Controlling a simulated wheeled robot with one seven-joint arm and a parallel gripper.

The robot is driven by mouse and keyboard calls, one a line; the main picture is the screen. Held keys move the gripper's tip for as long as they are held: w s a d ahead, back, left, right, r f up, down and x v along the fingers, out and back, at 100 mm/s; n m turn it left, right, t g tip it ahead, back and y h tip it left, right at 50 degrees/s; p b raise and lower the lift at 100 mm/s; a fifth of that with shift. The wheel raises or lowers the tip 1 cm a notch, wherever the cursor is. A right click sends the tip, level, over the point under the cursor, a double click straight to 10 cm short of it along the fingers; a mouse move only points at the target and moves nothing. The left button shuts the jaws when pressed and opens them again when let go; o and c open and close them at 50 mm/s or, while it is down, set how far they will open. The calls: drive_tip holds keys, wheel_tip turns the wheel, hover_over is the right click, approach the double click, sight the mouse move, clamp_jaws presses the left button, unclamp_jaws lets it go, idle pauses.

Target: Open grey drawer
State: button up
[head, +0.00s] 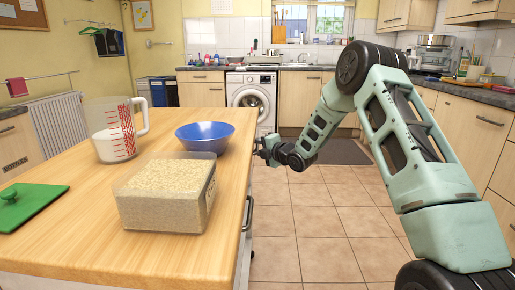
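The island's right side (243,262) shows only as a narrow pale strip, seen nearly edge-on. A dark bar handle (248,213) sticks out from it below the wooden top. I cannot tell for sure which front is the grey drawer or how far any drawer there stands out.
On the island top (70,235) are a measuring jug (112,130), a blue bowl (204,137), a box of grain (167,190) and a green board (28,205). Wooden cabinets (487,130) line the right wall.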

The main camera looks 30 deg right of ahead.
clamp_jaws()
drive_tip(key=s+d+b, duration=0.1)
drive_tip(key=s+d, duration=0.6)
drive_tip(key=d, duration=0.3)
drive_tip(key=s+d+b, duration=0.2)
drive_tip(key=s+d, duration=0.5)
drive_tip(key=d, duration=0.4)
drive_tip(key=shift+s+d, duration=0.15)
drive_tip(key=shift+s, duration=0.1)
unclamp_jaws()
drive_tip(key=shift+s, duration=0.1)
drive_tip(key=p+v, duration=0.1)
drive_tip(key=v, duration=1.6)
drive_tip(key=shift+p, duration=0.4)
